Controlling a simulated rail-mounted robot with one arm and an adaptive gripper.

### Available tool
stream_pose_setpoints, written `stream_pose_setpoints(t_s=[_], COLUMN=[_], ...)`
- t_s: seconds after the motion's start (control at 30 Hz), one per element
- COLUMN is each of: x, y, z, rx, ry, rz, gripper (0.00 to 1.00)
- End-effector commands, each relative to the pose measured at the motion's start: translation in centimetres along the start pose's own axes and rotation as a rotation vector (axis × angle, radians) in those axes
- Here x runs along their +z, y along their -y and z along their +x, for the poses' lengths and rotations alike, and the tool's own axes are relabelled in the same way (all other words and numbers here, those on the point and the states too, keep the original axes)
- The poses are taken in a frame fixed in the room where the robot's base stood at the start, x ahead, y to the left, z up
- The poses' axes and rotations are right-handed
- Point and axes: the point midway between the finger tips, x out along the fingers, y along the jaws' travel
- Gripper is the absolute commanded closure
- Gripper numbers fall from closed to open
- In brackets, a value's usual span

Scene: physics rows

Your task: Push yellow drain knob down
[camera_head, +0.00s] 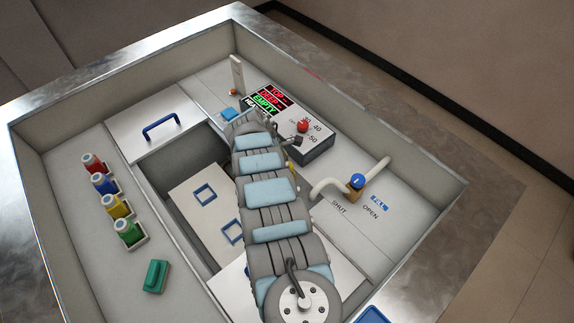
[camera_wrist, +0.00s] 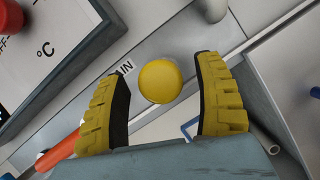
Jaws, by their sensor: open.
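The yellow drain knob (camera_wrist: 160,81) is a round cap seen from above in the wrist view, next to a partly covered label ending in "IN". My gripper (camera_wrist: 162,68) is open, with one yellow-padded finger on each side of the knob. There are visible gaps between the knob and both fingers. The height of the fingertips above the knob cannot be told. In the head view my arm covers the knob, and the fingers cannot be made out clearly.
In the head view, a control box with a red knob (camera_head: 302,126) stands right of my arm. A pipe with a blue valve knob (camera_head: 357,180) is farther right. A lidded panel with a blue handle (camera_head: 161,126) and several coloured bottles are left. An orange-red cylinder (camera_wrist: 66,147) lies near the left finger.

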Motion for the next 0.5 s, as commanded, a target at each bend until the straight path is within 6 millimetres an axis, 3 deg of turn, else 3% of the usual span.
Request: stream_pose_setpoints(t_s=[0.03, 0.2, 0.27, 0.5], x=[0.0, 0.0, 0.01, 0.01], y=[-0.01, -0.01, -0.01, -0.01], z=[-0.01, -0.02, -0.01, 0.02], rx=[0.0, 0.0, 0.0, 0.0], ry=[0.0, 0.0, 0.0, 0.0], rz=[0.0, 0.0, 0.0, 0.001], gripper=[0.38, 0.86, 1.0, 1.0])
